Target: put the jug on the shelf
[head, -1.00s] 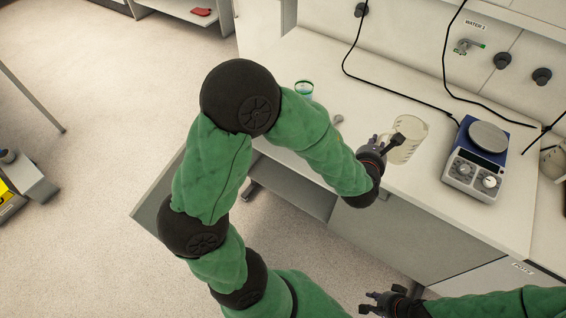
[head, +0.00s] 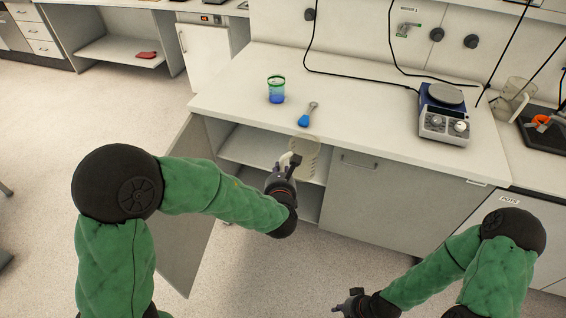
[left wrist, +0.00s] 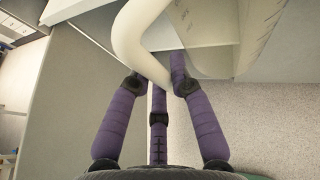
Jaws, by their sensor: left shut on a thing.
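The clear jug (head: 306,158) is held in front of the open cabinet under the bench, with its rim near the bench's front edge. My left gripper (head: 284,166) is shut on its pale handle. In the left wrist view, my left fingers (left wrist: 160,78) close around the handle (left wrist: 135,38), and the jug's body (left wrist: 212,40) is at the upper right. The shelf (head: 240,150) is inside the cabinet, behind and left of the jug; the jug and arm hide part of it. My right gripper (head: 350,302) is low in the head view, apart from everything; its finger opening is unclear.
The cabinet door (head: 182,215) stands open on the left. A closed cupboard front (head: 375,195) is on the right. Another jug (head: 516,95) stands far right.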

